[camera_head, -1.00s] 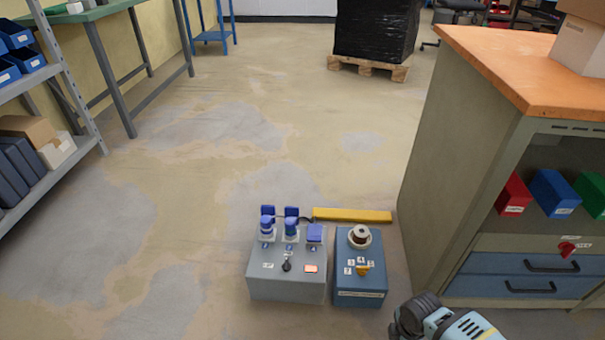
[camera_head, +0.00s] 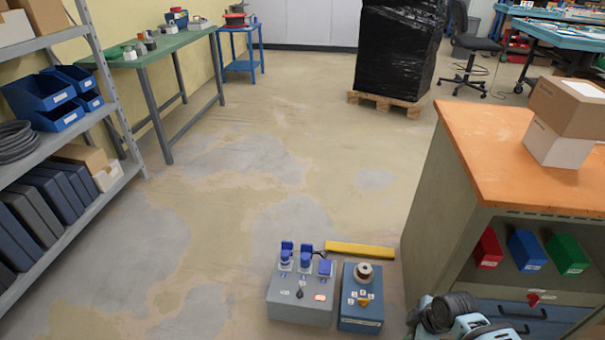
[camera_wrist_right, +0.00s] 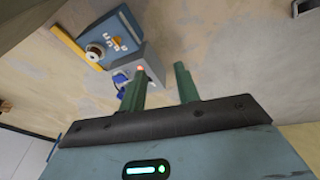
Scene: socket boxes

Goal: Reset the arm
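My right gripper (camera_wrist_right: 160,78) shows in the right wrist view with its two green fingers apart and nothing between them. Past its fingers, on the floor, are a grey socket box (camera_wrist_right: 153,62) and a blue box (camera_wrist_right: 122,22). In the head view the grey box (camera_head: 300,306) has blue sockets and plugs on top and a small lit orange-red switch. The blue box (camera_head: 361,316) stands just right of it, with a round copper-coloured part and labels on top. Part of my right arm shows at the bottom right of the head view. My left gripper is in neither current view.
A yellow bar (camera_head: 360,249) lies behind the boxes. An orange-topped cabinet (camera_head: 470,150) stands close on the right, with cartons (camera_head: 565,120) on it. A shelf rack (camera_head: 85,215) and a green bench (camera_head: 150,48) line the left. Open floor lies between.

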